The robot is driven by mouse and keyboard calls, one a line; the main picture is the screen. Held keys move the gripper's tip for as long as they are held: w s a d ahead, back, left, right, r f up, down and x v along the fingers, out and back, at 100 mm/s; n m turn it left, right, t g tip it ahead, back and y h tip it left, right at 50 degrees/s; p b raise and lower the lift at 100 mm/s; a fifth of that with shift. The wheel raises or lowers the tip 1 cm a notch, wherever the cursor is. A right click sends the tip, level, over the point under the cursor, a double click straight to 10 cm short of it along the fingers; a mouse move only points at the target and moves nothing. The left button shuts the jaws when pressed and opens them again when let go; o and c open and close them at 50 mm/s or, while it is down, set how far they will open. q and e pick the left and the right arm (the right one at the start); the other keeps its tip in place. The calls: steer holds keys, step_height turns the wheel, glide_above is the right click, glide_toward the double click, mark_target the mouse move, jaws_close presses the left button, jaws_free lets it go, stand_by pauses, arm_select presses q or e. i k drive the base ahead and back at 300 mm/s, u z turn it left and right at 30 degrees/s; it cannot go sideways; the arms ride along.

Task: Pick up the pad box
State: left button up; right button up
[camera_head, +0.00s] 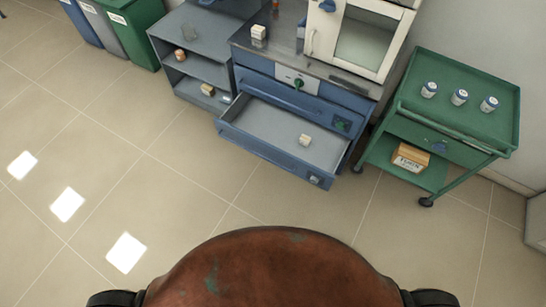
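No thing carries a readable "pad box" label, so I cannot tell which box it is. A cardboard box (411,157) with dark print sits on the lower shelf of the green cart. A small pale box (304,140) lies in the open blue drawer (262,128). Another small pale box (258,32) stands on the grey worktop, and a small yellowish box (207,89) is on the lower left shelf.
The green cart (463,73) carries several white jars with dark lids on top. A white furnace (358,40) stands on the worktop. The drawer juts out over the floor. Grey shelving (193,40) and bins (133,32) are to the left. The tiled floor (150,175) before me is clear.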

mark_target(258, 32)
steer(key=u, duration=0.25)
steer(key=k, duration=0.35)
steer(key=u, duration=1.55)
steer(key=i, duration=2.2)
steer(key=z, duration=0.3)
steer(key=i, duration=1.1)
steer(key=z, duration=1.55)
steer(key=i, duration=0.8)
steer(key=z, duration=0.95)
